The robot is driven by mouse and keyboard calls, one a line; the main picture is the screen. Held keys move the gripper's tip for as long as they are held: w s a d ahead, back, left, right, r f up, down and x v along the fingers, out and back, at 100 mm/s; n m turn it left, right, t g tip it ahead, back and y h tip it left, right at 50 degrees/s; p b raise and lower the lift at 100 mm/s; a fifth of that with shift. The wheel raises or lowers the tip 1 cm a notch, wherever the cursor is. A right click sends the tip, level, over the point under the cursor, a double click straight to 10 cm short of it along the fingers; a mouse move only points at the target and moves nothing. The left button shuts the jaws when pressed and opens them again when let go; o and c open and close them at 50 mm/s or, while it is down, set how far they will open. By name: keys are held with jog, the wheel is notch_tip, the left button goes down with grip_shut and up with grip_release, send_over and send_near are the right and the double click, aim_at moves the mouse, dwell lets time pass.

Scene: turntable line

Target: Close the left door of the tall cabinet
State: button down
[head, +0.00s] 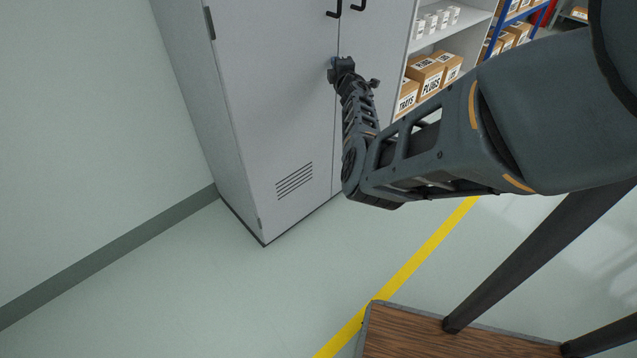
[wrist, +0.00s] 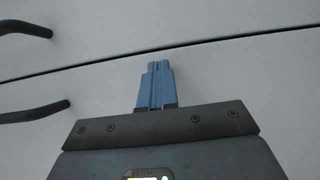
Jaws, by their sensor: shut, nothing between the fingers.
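The tall grey cabinet (head: 234,200) stands against the wall in the head view. Its left door (head: 270,90) has a vent low down and looks flush with the right door (head: 378,40), with a thin dark seam between them. A black handle (head: 335,13) is on the left door near the seam, and another (head: 358,5) is on the right door. My gripper (head: 333,66) is at the left door's seam-side edge, below the handles. In the wrist view its blue fingers (wrist: 156,82) are shut and empty, with tips close to the seam. Whether they touch the door I cannot tell.
Right of the cabinet, a shelf (head: 440,38) holds cardboard boxes (head: 424,76) and small white items. A wood-topped surface (head: 430,335) is at the bottom, beside a yellow floor line (head: 420,255). The floor (head: 220,290) in front of the cabinet is clear.

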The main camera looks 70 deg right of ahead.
jog(key=shift+w+d+r, duration=0.1)
jog(key=shift+w+r, duration=0.3)
jog(key=shift+w, duration=0.35)
jog(key=s+f+p+v, duration=0.1)
jog(key=p+v, duration=0.2)
jog(key=v, duration=0.5)
jog(key=shift+s, duration=0.15)
jog(key=shift+d, duration=0.15)
